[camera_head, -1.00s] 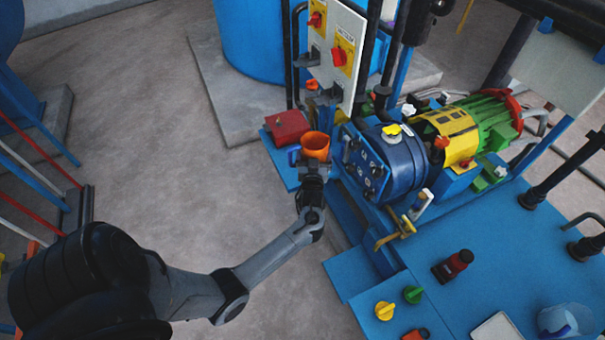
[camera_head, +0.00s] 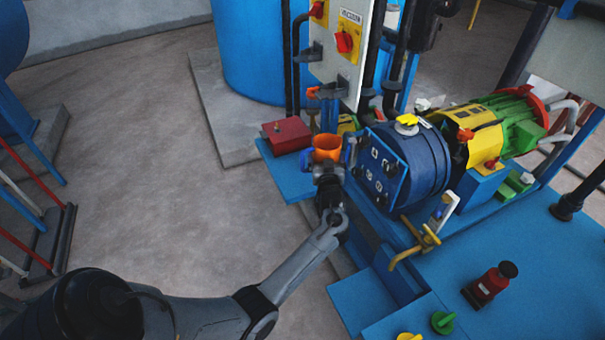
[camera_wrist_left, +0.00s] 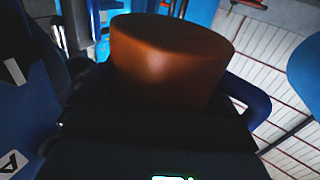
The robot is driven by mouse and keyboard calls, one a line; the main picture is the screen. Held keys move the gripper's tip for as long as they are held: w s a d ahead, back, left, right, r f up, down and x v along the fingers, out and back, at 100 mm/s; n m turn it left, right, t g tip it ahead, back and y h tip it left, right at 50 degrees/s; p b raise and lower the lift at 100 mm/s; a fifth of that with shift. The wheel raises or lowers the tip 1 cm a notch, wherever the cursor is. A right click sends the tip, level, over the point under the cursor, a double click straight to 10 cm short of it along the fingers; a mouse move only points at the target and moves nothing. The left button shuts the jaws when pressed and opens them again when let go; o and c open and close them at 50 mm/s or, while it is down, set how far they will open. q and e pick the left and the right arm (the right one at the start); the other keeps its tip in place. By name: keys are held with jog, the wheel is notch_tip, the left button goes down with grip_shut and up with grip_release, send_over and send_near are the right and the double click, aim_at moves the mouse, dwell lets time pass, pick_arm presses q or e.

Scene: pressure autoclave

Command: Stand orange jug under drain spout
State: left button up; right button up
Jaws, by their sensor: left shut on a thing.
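The orange jug (camera_head: 326,149) is at the end of my left arm, upright or nearly so, with its open top showing in the head view. My left gripper (camera_head: 328,172) is shut on it from the near side. The jug (camera_wrist_left: 168,62) fills the upper middle of the left wrist view, with its blue handle (camera_wrist_left: 248,100) at the right. The jug is beside the left face of the blue round vessel (camera_head: 400,168). The drain spout cannot be made out with certainty; an orange-handled valve (camera_head: 312,93) shows just behind the jug. My right gripper is not in view.
A red box (camera_head: 286,134) sits on the blue platform left of the jug. A control panel (camera_head: 340,50) stands behind. A yellow lever pipe (camera_head: 415,245) sticks out in front of the vessel.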

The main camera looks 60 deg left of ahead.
pick_arm(q)
jog(key=s+a+f+b, duration=0.1)
jog(key=a+f, duration=0.1)
jog(key=a, duration=0.1)
jog(key=s+a+f+b, duration=0.1)
jog(key=a+f+b, duration=0.1)
jog(key=a, duration=0.2)
jog(key=s+a+f+b, duration=0.1)
jog(key=a+f, duration=0.1)
jog(key=a, duration=0.1)
jog(key=shift+s+a+f+b, duration=0.15)
jog(key=shift+f+b, duration=0.1)
jog(key=shift+b, duration=0.15)
jog(key=shift+f+b, duration=1.3)
jog(key=shift+f, duration=0.7)
jog(key=shift+f, duration=0.15)
jog(key=o, duration=0.8)
jog(key=shift+c, duration=0.2)
